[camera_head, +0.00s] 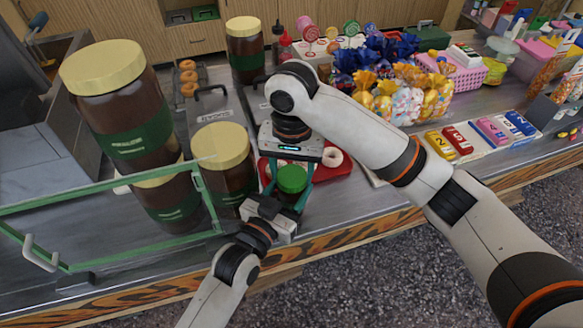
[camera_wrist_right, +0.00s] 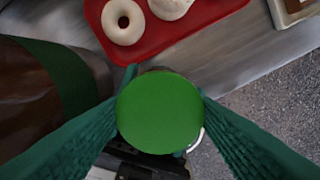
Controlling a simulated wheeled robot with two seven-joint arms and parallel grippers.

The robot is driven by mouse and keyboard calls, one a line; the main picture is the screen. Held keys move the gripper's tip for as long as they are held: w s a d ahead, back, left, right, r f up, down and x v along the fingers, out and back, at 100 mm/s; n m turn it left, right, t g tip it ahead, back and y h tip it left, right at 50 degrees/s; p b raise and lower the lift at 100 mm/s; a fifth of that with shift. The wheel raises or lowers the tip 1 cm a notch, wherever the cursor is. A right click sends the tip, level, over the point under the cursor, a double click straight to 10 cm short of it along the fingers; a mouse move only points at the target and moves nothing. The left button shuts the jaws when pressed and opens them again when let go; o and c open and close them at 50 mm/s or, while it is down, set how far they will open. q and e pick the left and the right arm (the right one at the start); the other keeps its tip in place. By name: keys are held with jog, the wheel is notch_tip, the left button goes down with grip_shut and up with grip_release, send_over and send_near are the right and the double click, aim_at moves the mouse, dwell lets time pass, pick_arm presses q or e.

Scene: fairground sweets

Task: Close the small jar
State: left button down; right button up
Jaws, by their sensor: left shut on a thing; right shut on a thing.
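The small jar's green lid (camera_head: 291,179) shows from above at the counter's front edge. It also shows as a green disc (camera_wrist_right: 160,112) in the right wrist view. My right gripper (camera_head: 289,180) reaches down from above and is shut on the green lid, with a teal finger on each side. My left gripper (camera_head: 277,209) comes in low from the front and is shut on the small jar, whose dark body shows only partly below the lid. The lid is over the jar; whether it sits fully down on the rim is hidden.
A red tray (camera_head: 336,172) with pale donuts lies right behind the jar. Large brown jars with cream lids (camera_head: 222,147) stand close on the left, beside a green-edged frame (camera_head: 105,185). Wrapped sweets (camera_head: 408,100) and coloured boxes (camera_head: 457,139) fill the right.

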jog(key=shift+m, duration=0.6)
jog(key=o, duration=1)
jog(key=shift+o, duration=0.2)
notch_tip(320, 180, up, 12)
pick_arm(q)
jog(key=shift+c, duration=2.2)
grip_release()
jog(key=shift+s, duration=0.1)
